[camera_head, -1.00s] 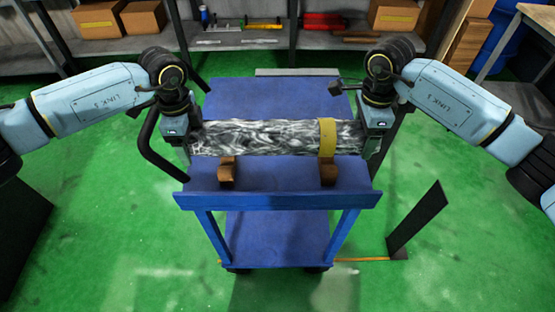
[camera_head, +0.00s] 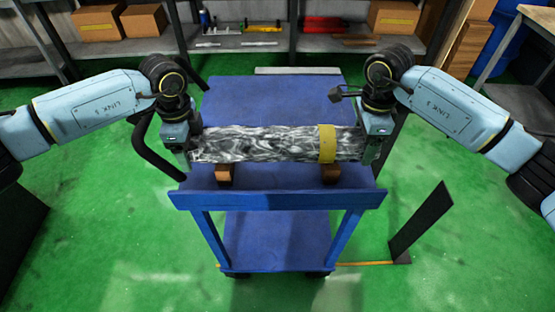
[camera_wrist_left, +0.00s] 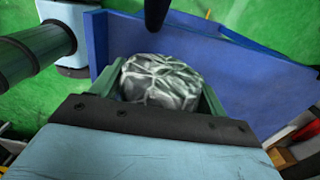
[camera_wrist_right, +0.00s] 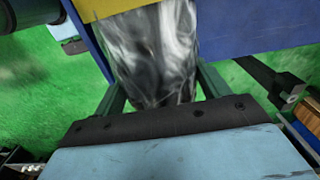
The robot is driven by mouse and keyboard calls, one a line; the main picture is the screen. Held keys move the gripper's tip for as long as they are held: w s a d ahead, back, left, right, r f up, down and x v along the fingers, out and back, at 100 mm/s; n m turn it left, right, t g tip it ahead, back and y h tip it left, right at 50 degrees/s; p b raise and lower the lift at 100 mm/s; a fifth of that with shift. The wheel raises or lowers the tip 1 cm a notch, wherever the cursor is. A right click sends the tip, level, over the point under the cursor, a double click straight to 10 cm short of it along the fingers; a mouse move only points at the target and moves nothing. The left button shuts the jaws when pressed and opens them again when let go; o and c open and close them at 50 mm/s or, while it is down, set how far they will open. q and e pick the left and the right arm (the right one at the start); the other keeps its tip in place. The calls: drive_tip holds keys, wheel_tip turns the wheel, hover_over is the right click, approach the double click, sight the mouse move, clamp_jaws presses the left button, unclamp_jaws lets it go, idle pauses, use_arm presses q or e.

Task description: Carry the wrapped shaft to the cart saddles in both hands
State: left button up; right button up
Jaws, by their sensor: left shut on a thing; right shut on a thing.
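The wrapped shaft (camera_head: 260,144) is a thick, silvery crinkled cylinder with a yellow band (camera_head: 327,144) near its right end. It lies level, left to right, over the blue cart (camera_head: 270,98). My left gripper (camera_head: 183,158) is shut on its left end, and my right gripper (camera_head: 371,156) is shut on its right end. Two brown saddles (camera_head: 224,173) (camera_head: 331,174) show just below the shaft's near side; whether it touches them cannot be told. The left wrist view shows the shaft's end (camera_wrist_left: 160,82) between the fingers. The right wrist view shows the wrap (camera_wrist_right: 150,55) between the fingers.
A black cart handle (camera_head: 155,150) curves beside my left gripper. A dark upright plate (camera_head: 420,222) stands on the green floor at the right. Shelves with cardboard boxes (camera_head: 142,18) and tools line the back. The cart's far deck is clear.

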use_arm(q)
drive_tip(key=shift+w+f+b, duration=0.1)
drive_tip(key=shift+f+b, duration=0.3)
drive_tip(key=shift+b, duration=0.05)
use_arm(e)
drive_tip(key=shift+w+f, duration=0.1)
drive_tip(key=shift+f, duration=0.3)
use_arm(q)
drive_tip(key=o, duration=1.6)
drive_tip(key=shift+f, duration=0.25)
use_arm(e)
drive_tip(key=o, duration=1.6)
drive_tip(key=shift+f, duration=0.25)
use_arm(q)
drive_tip(key=o, duration=0.4)
drive_tip(key=shift+r, duration=0.15)
use_arm(e)
drive_tip(key=o, duration=0.5)
drive_tip(key=shift+r, duration=0.1)
drive_tip(key=shift+c, duration=0.2)
use_arm(q)
drive_tip(key=shift+o, duration=0.2)
wheel_tip(320, 180, up, 12)
drive_tip(key=shift+f, duration=0.1)
use_arm(e)
drive_tip(key=shift+r, duration=0.1)
drive_tip(key=r, duration=1.1)
drive_tip(key=shift+s+r, duration=0.2)
drive_tip(key=shift+r, duration=0.2)
